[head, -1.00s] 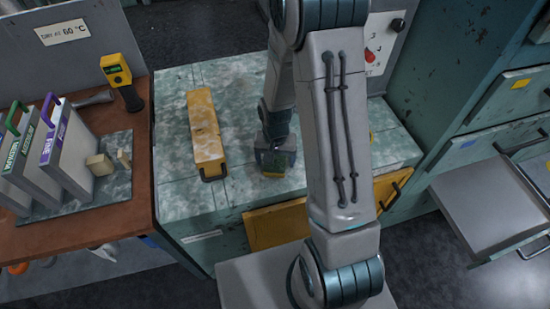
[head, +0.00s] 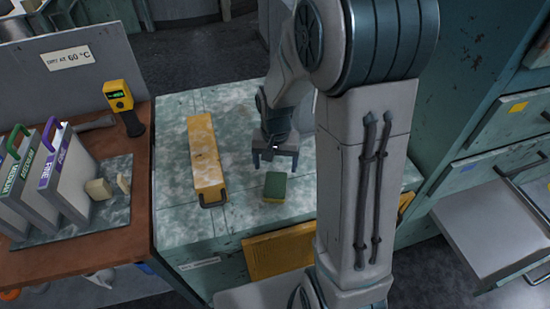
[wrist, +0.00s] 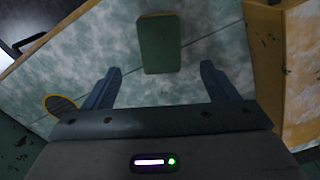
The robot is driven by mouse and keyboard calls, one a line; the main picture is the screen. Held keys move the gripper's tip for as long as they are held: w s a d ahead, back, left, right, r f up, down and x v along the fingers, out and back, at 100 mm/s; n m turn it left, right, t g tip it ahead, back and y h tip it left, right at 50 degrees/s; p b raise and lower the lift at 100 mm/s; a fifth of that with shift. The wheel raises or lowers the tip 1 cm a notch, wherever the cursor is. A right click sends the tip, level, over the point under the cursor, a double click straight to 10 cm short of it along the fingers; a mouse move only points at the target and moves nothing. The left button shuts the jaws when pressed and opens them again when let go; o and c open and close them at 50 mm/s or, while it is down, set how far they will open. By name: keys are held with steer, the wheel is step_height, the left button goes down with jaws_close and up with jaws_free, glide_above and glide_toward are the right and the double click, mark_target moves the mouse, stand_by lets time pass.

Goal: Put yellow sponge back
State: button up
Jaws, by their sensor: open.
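A small block-shaped sponge with a green top and yellowish lower edge (head: 275,185) lies flat on the mottled pale-green worktop (head: 235,222). It also shows in the wrist view (wrist: 160,45). My gripper (head: 275,164) is just behind it in the head view, pointing down. I see no sponge with a yellow top.
A long yellow case with a dark handle (head: 206,160) lies left of the sponge. The brown side table (head: 120,240) holds upright boards and a yellow meter (head: 118,95). An open drawer (head: 490,235) juts out at right.

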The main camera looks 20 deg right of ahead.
steer(key=s+r+n+t, duration=0.3)
steer(key=s+r+n, duration=0.1)
steer(key=s+r, duration=1)
steer(key=shift+r+n+t, duration=0.3)
steer(key=shift+r+t, duration=0.1)
steer(key=shift+r, duration=0.55)
steer(key=shift+s, duration=0.1)
